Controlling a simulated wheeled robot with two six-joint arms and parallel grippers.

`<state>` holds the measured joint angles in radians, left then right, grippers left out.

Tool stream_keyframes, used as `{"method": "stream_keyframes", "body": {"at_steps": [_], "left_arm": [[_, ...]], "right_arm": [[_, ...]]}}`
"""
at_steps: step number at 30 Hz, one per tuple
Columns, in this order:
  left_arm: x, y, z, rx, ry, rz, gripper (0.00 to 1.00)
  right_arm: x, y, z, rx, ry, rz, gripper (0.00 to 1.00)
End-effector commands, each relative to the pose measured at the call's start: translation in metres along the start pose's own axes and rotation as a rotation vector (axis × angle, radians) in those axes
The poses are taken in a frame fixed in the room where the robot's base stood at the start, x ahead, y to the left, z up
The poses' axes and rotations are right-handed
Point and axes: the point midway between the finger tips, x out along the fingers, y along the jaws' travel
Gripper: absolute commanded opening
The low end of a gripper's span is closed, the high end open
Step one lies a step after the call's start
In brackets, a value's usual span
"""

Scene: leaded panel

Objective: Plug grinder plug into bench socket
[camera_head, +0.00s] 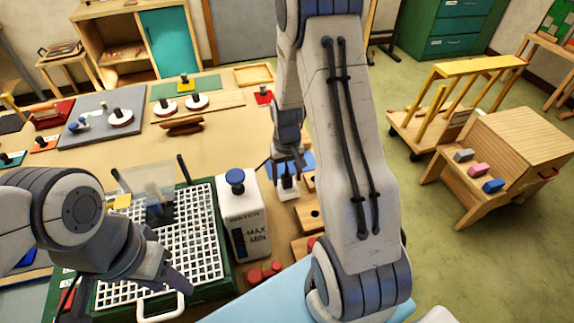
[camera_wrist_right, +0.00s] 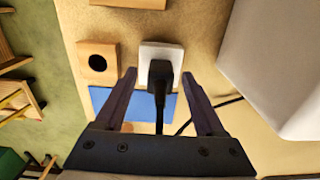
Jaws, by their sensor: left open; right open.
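The black grinder plug (camera_wrist_right: 160,78) lies across the face of the white bench socket (camera_wrist_right: 160,50) in the right wrist view, with its cord running back toward me. I cannot tell whether its pins are fully in. My right gripper (camera_wrist_right: 159,75) is open, with one finger on each side of the plug and visible gaps. In the head view my right gripper (camera_head: 288,152) is just above the white socket (camera_head: 288,188), and the plug is hard to make out. My left gripper (camera_head: 128,294) is open over the near part of the grinder's white grid (camera_head: 200,240).
A white box with a blue knob (camera_head: 240,215) stands between the grid and the socket. Wooden blocks with holes (camera_wrist_right: 98,63) and a blue pad (camera_wrist_right: 140,104) are close to the socket. A clear guard (camera_head: 150,190) stands on the grid. Red discs (camera_head: 263,272) lie nearby.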

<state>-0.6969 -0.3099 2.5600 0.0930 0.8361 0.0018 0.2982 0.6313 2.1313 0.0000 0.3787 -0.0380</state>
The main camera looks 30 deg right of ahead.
Motion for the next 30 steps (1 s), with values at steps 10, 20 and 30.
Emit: {"method": "stream_keyframes", "body": {"at_steps": [10, 20, 30], "left_arm": [[0.012, -0.001, 0.001, 0.001, 0.000, 0.000, 0.50], [0.014, -0.001, 0.001, 0.001, 0.000, 0.000, 0.50], [0.014, -0.001, 0.001, 0.001, 0.000, 0.000, 0.50]], "right_arm": [[-0.066, 0.000, -0.001, 0.000, 0.006, 0.000, 0.72], [-0.089, 0.000, 0.001, 0.000, -0.001, 0.000, 0.72], [-0.089, 0.000, 0.001, 0.000, -0.001, 0.000, 0.72]]}}
